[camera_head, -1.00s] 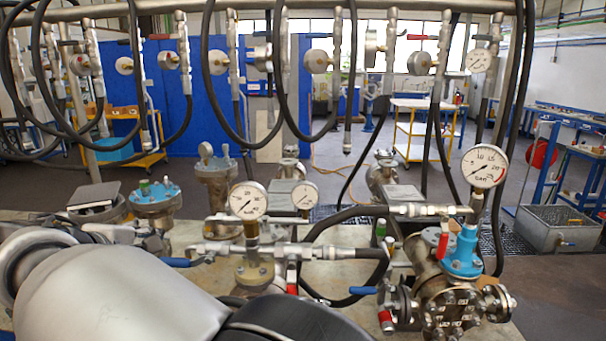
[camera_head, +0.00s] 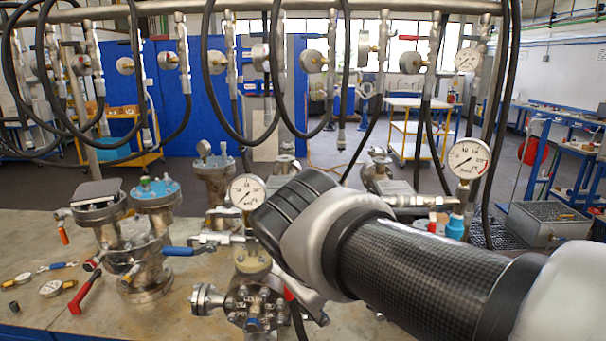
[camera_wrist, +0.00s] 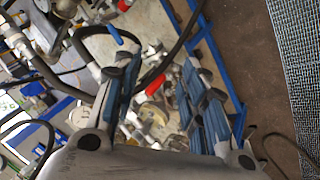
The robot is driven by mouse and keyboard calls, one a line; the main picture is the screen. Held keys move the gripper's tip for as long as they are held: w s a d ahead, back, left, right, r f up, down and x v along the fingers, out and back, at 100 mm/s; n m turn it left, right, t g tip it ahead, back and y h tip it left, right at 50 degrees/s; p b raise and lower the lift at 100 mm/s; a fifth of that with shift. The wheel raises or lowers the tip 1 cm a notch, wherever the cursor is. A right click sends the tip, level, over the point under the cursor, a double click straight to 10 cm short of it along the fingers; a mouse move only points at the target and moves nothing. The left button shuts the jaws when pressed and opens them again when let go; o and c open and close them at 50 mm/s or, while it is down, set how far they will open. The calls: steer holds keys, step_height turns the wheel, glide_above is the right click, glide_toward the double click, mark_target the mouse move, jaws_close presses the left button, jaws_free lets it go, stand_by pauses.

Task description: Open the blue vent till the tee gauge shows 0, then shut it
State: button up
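A blue lever (camera_head: 180,251) sticks out left from the pipe fitting below a round dial gauge (camera_head: 247,190) in the head view. I cannot tell whether it is the task's blue vent. The gauge's needle is too small to read surely. Another dial gauge (camera_head: 468,158) stands on the right pipe. My arm crosses in front of the right vessel and hides most of it. In the wrist view my gripper (camera_wrist: 160,58) is open, its two blue-padded fingers apart with nothing held. A blue lever (camera_wrist: 115,33) lies beyond the left finger, and a red handle (camera_wrist: 155,85) shows between the fingers.
A flanged vessel (camera_head: 148,270) with a red lever (camera_head: 80,296) stands at left on the bench (camera_head: 30,225). Black hoses hang from the overhead pipe. A metal tub (camera_head: 550,235) stands on the floor at right.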

steer(key=s+d+f+m+y, duration=0.1)
steer(key=s+d+f+m, duration=0.3)
steer(key=s, duration=0.5)
steer(key=s+d+f+m+g+y, duration=0.1)
steer(key=s+d+f+m, duration=0.3)
steer(key=s, duration=0.5)
steer(key=shift+s+d+f+g, duration=0.2)
steer(key=shift+d+f+g, duration=0.15)
steer(key=shift+d, duration=0.6)
